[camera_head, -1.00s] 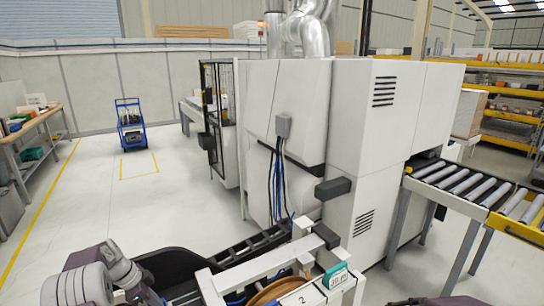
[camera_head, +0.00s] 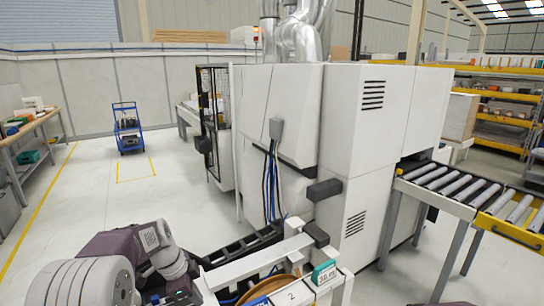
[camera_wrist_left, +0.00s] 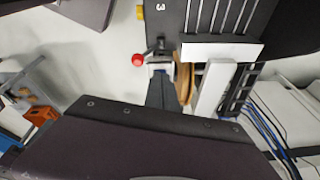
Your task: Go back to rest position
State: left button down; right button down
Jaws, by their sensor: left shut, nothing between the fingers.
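My left arm (camera_head: 140,245) reaches in at the lower left of the head view, with its wrist bent down towards the bottom edge. In the left wrist view my left gripper (camera_wrist_left: 161,82) is shut and empty. It is near a white frame holding a wooden-coloured reel (camera_head: 266,288). The reel also shows in the left wrist view (camera_wrist_left: 184,82), just right of the fingers; I cannot tell the exact gap. My right gripper is not in view.
The large white machine (camera_head: 290,120) stands ahead, with a roller conveyor (camera_head: 465,190) at its right. A red knob (camera_wrist_left: 138,60) is close to the left gripper. A blue cart (camera_head: 128,130) and workbench (camera_head: 32,125) stand at left, with open floor between.

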pick_arm(q)
jog(key=s+d+f+n+y, duration=0.1)
jog(key=s+f+n, duration=0.2)
jog(key=s+n, duration=0.4)
jog(key=s+d+f+n+y, duration=0.1)
jog(key=s+f+n, duration=0.2)
jog(key=s+n, duration=0.4)
jog(key=s, duration=0.5)
jog(key=shift+d+n+g, duration=0.25)
jog(key=shift+n+g, duration=0.05)
jog(key=shift+s, duration=0.25)
jog(key=shift+w+f, duration=0.1)
jog(key=shift+a, duration=0.1)
